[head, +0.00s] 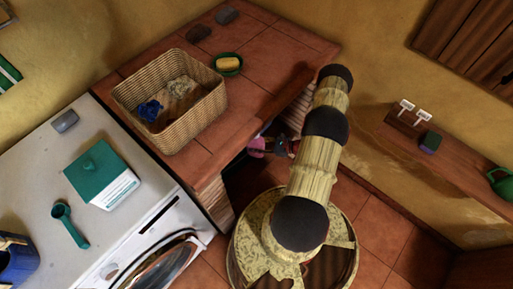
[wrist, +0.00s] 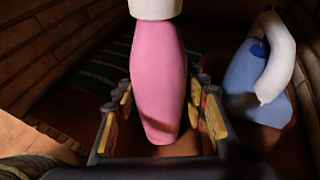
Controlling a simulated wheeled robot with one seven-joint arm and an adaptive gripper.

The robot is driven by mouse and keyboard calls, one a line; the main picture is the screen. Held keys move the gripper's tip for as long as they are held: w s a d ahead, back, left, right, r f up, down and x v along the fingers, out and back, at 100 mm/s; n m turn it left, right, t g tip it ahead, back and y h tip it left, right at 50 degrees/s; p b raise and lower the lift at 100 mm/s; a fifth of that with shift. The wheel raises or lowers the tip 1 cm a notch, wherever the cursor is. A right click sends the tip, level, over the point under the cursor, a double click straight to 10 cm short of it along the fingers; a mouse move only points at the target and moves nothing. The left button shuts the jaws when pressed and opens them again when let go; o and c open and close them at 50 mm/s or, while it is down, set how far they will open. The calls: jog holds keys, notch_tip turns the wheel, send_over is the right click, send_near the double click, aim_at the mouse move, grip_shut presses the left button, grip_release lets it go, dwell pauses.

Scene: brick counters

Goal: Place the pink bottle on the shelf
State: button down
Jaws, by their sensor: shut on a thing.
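The pink bottle (wrist: 158,85), with a white cap at the top of the wrist view, stands between the two fingers of my gripper (wrist: 163,108). The fingers are shut on its sides. In the head view, my gripper (head: 280,147) reaches low under the tiled counter, and a bit of the pink bottle (head: 257,145) shows at its tip; the rest is hidden by the counter. A wooden shelf (head: 465,172) runs along the wall at the right. Whether this is the task's shelf, I cannot tell.
A blue bottle with a white top (wrist: 262,75) stands close to the right finger, inside a dark wooden space. On the counter (head: 270,65) is a wicker basket (head: 185,125).

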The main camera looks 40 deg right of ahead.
aim_at(257, 147)
jog(key=shift+f, duration=0.85)
jog(key=shift+b, duration=0.3)
jog(key=shift+s+f+b, duration=0.1)
jog(key=shift+f+b, duration=0.45)
jog(key=shift+f, duration=0.2)
jog(key=c, duration=1.4)
grip_release()
jog(key=shift+f, duration=0.1)
jog(key=o, duration=0.3)
jog(key=shift+o, duration=0.2)
jog(key=shift+r, duration=0.3)
